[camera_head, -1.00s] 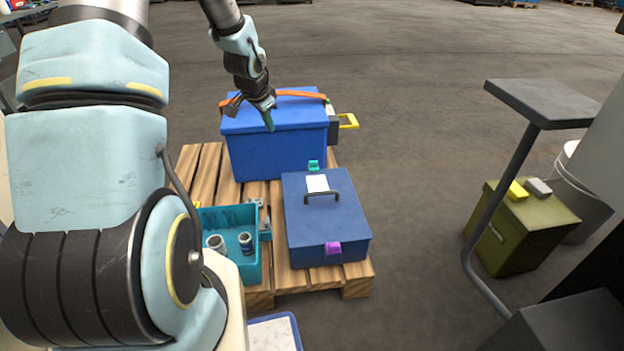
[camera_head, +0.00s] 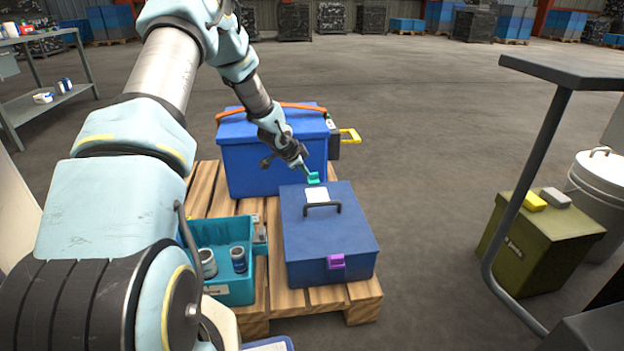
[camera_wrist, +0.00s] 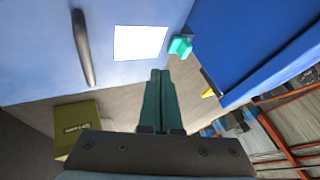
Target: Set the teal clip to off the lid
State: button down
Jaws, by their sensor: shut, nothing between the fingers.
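The dark blue box (camera_head: 330,262) has a flat lid (camera_head: 345,193) with a dark handle and a white label. The teal clip (camera_head: 314,179) is at the lid's back edge, behind the label. It also shows in the wrist view (camera_wrist: 180,47), at the box's edge beside the white label. A purple clip (camera_head: 336,261) is on the box's front. My gripper (camera_head: 307,172) is shut and empty, with its tips close to the teal clip. In the wrist view, the closed fingers (camera_wrist: 161,75) point toward the clip; I cannot tell whether they touch it.
A larger blue box (camera_head: 268,160) with an orange strap stands behind on the wooden pallet (camera_head: 262,312). A teal bin (camera_head: 232,288) with cans is at the left.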

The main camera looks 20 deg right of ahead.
aim_at(311, 174)
jog(key=b+x, duration=0.3)
jog(key=x, duration=0.6)
jog(key=shift+f+b, duration=0.3)
jog(key=w, duration=0.1)
jog(key=w+b, duration=0.1)
jog(key=w, duration=0.1)
jog(key=shift+w+d+f, duration=0.1)
jog(key=shift+d+f, duration=0.15)
jog(key=shift+d, duration=0.15)
jog(key=shift+w+r, duration=0.15)
jog(key=shift+w, duration=0.45)
jog(key=shift+w+d+r, duration=0.1)
jog(key=shift+w, duration=0.25)
jog(key=shift+w+d+p, duration=0.1)
jog(key=shift+w+p, duration=0.3)
jog(key=shift+w, duration=0.65)
